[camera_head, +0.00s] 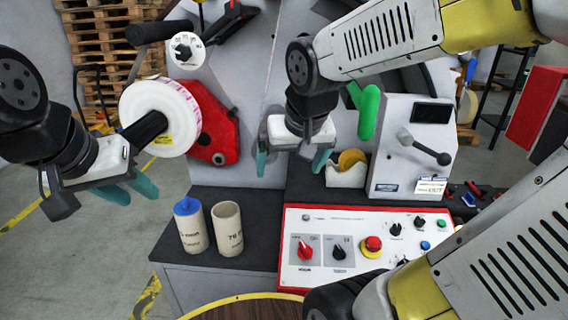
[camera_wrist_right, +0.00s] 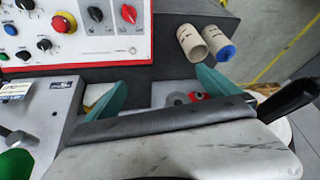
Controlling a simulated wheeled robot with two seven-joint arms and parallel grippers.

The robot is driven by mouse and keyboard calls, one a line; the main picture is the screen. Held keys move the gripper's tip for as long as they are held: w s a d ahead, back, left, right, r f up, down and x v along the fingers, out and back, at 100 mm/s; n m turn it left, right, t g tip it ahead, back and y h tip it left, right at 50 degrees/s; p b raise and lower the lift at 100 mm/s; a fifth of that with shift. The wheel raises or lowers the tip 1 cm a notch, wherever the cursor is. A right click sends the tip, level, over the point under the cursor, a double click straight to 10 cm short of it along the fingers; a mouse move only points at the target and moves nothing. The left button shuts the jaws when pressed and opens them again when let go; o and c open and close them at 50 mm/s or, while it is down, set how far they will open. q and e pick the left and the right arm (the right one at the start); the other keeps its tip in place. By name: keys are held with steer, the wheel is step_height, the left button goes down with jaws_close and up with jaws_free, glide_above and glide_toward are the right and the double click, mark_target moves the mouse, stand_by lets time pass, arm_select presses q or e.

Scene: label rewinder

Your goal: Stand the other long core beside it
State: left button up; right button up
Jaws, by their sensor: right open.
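Two long beige cores stand upright side by side on the dark ledge. The left one (camera_head: 194,232) has a blue plug in its top; the right one (camera_head: 228,229) has an open top. In the right wrist view the open core (camera_wrist_right: 190,42) and the plugged core (camera_wrist_right: 216,44) stand close together at the upper right. My right gripper (camera_head: 292,158) is open and empty, above and right of the cores; its teal fingers also show in the wrist view (camera_wrist_right: 160,90). My left gripper (camera_head: 92,196) looks open and empty, left of the cores near the label roll.
A white label roll (camera_head: 160,100) sits on a black spindle by a red bracket (camera_head: 214,125). A control panel (camera_head: 330,225) with knobs lies right of the cores. A grey box (camera_head: 415,140) with a lever stands behind it. A round wooden top (camera_head: 245,308) is in front.

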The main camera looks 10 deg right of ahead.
steer(key=s+r+n+y, duration=0.1)
steer(key=s+r, duration=0.1)
steer(key=s, duration=0.4)
steer(key=shift+r+t+y, duration=0.2)
steer(key=shift+t+y, duration=0.1)
steer(key=shift+t, duration=0.1)
